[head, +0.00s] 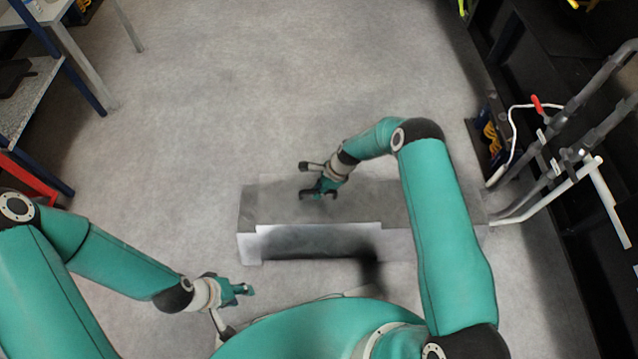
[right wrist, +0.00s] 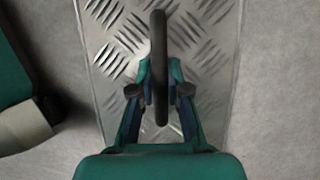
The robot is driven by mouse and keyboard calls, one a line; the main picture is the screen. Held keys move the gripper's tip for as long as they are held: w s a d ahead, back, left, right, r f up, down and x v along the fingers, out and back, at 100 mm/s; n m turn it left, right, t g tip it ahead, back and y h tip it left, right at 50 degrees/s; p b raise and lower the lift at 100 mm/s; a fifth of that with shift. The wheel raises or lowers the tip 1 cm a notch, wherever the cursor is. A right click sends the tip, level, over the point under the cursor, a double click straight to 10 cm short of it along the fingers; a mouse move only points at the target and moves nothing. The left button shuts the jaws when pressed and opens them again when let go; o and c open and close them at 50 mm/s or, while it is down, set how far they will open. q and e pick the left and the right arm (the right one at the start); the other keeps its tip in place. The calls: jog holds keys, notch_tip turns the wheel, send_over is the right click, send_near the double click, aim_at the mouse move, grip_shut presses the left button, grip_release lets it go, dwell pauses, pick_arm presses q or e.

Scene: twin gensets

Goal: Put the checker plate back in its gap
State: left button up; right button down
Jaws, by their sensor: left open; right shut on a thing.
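The checker plate (right wrist: 110,50) fills the middle of the right wrist view, a shiny metal sheet with raised bars and a dark upright loop handle (right wrist: 159,60). My right gripper (right wrist: 160,85) is shut on this handle. In the head view my right gripper (head: 318,192) is over the grey raised walkway (head: 440,205), with the plate (head: 285,192) beneath it. A dark recess (head: 310,240) shows along the walkway's front, below the plate's near edge. I cannot tell how high the plate is above its gap. My left gripper (head: 244,289) is open and empty, in front of the walkway.
A shelf bench (head: 70,50) stands at the upper left. The floor behind the walkway is clear.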

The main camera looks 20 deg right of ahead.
aim_at(318, 202)
notch_tip(318, 202, down, 6)
jog(key=shift+w+f+b, duration=0.1)
jog(key=shift+b, duration=0.9)
jog(key=c, duration=1.2)
grip_release()
jog(key=shift+f, duration=0.1)
jog(key=shift+o, duration=0.2)
